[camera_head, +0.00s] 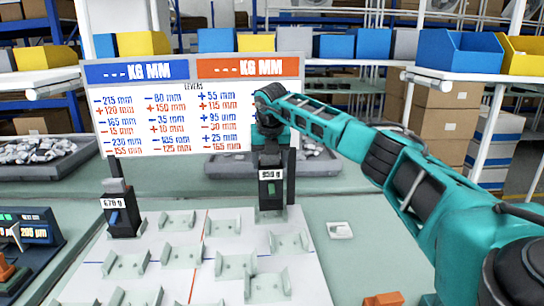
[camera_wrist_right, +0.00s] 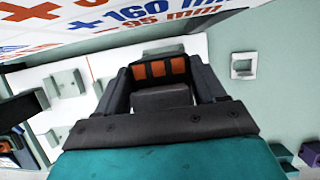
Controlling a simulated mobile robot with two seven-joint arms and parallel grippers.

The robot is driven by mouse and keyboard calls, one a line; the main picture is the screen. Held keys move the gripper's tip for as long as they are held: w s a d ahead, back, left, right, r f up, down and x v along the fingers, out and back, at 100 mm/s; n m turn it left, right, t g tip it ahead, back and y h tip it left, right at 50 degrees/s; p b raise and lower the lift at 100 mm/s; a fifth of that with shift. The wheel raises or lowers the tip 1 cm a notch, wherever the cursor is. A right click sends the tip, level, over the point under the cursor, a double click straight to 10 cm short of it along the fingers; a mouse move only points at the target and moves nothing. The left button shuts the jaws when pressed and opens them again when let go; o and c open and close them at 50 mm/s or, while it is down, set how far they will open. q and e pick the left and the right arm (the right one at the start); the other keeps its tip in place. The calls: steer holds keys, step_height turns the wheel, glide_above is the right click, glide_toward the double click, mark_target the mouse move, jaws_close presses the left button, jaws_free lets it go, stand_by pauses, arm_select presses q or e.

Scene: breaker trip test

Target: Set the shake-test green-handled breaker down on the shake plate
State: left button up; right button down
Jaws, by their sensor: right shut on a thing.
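My right gripper (camera_head: 270,150) comes in from the right and is shut on a dark breaker (camera_head: 271,200) with a small green handle and a weight label. It holds the breaker upright over the back right of the white plate (camera_head: 190,250); I cannot tell whether its foot touches. In the right wrist view the gripper (camera_wrist_right: 160,75) shows dark fingers with orange pads and a dark block between them. The white plate carries several pale cradles, with blue and orange lines. Another dark breaker (camera_head: 124,222) with a blue handle stands at its back left. My left gripper is not in view.
A sign board (camera_head: 190,100) with numbers stands behind the plate. A small white fitting (camera_head: 339,230) and an orange block (camera_head: 383,299) lie on the green table to the right. A dark device (camera_head: 30,235) stands left. Grey trays (camera_head: 50,168) lie behind.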

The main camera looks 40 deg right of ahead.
steer(key=shift+w+d+r, duration=0.2)
steer(key=shift+r, duration=0.05)
stand_by(1.0)
steer(key=shift+f, duration=0.4)
